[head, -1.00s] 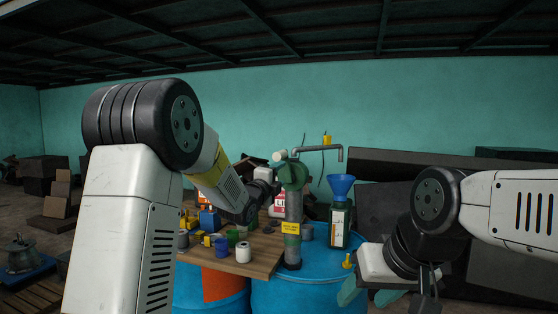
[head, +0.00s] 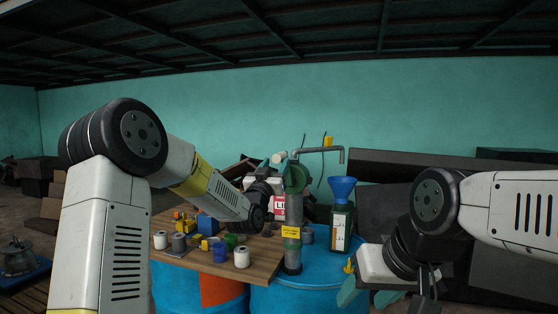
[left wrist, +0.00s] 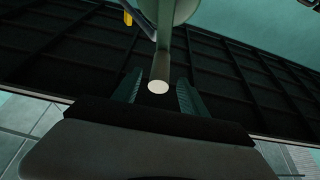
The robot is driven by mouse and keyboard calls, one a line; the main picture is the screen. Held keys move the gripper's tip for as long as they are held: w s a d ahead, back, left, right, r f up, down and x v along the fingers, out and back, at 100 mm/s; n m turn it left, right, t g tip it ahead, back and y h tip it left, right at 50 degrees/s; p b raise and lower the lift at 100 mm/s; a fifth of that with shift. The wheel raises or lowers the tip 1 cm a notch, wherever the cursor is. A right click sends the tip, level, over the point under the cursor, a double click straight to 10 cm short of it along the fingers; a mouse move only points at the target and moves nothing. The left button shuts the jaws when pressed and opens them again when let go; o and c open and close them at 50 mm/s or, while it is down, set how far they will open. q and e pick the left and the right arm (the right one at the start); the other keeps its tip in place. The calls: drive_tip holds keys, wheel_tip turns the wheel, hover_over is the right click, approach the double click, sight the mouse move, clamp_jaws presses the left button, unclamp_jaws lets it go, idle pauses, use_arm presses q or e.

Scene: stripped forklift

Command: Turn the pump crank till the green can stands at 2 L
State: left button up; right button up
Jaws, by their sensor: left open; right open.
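The pump (head: 291,245) stands upright on a blue drum, with a green head (head: 297,177) and a crank ending in a pale knob (head: 279,157). My left gripper is mostly hidden by its wrist in the head view. In the left wrist view its open teal fingers (left wrist: 159,95) lie either side of the crank's pale round end (left wrist: 158,87), with gaps visible. The dark green can (head: 340,231) stands right of the pump under the spout, a blue funnel (head: 341,188) in its top. Its level is too small to read. My right gripper (head: 368,296) is open and empty, low at right.
A wooden board (head: 216,263) left of the pump carries cups, blocks and jars. A yellow bung (head: 349,265) sits on the blue drum (head: 300,298) near my right gripper. A grey spout pipe (head: 322,149) reaches over the funnel. Dark panels stand behind.

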use_arm(q)
drive_tip(key=shift+x, duration=1.9)
clamp_jaws()
